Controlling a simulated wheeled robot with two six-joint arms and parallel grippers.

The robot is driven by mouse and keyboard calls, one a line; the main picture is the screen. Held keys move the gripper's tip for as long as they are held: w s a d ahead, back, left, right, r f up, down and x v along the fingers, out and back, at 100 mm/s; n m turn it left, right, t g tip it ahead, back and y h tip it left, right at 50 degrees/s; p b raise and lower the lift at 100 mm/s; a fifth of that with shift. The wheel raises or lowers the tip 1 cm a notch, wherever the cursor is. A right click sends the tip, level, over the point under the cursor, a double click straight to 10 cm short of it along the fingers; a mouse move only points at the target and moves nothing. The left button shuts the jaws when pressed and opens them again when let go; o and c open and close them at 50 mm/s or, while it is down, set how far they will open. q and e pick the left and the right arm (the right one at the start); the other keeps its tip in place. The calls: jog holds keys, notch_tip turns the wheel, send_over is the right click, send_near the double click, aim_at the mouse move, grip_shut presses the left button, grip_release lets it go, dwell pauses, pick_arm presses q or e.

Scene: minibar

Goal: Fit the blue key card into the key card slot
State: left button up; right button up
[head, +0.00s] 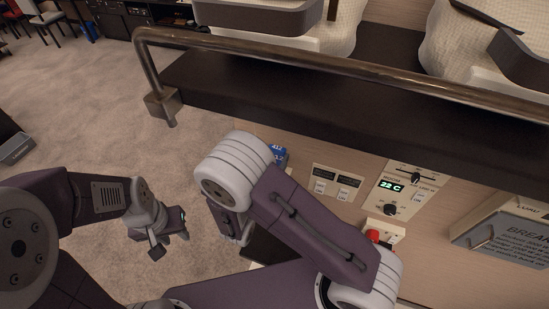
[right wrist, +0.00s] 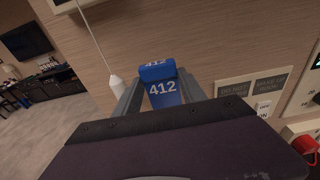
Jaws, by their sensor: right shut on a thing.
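The blue key card (right wrist: 163,95), marked 412, is between the fingers of my right gripper (right wrist: 161,88) in the right wrist view; the gripper is shut on it. A blue block-like part (right wrist: 157,71), also marked 412, shows just above it; I cannot tell whether it belongs to the card. In the head view a bit of blue (head: 279,153) shows past my right wrist, which hides the right fingers. I cannot make out the key card slot in either view. My left gripper (head: 170,244) is open and empty over the carpet at the left.
A switch panel (head: 335,184) and a thermostat panel reading 22 C (head: 403,191) are on the wood wall, right of my right wrist. A metal rail (head: 330,66) and dark ledge (head: 300,98) run above.

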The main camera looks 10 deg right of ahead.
jog(key=shift+f+b, duration=2.2)
jog(key=shift+f, duration=0.55)
notch_tip(320, 180, down, 6)
jog(key=b, duration=0.6)
dwell(1.2)
jog(key=o, duration=1.4)
jog(key=b+v, duration=0.2)
jog(key=v, duration=0.7)
jog(key=shift+s+b, duration=0.1)
jog(key=shift+b, duration=0.3)
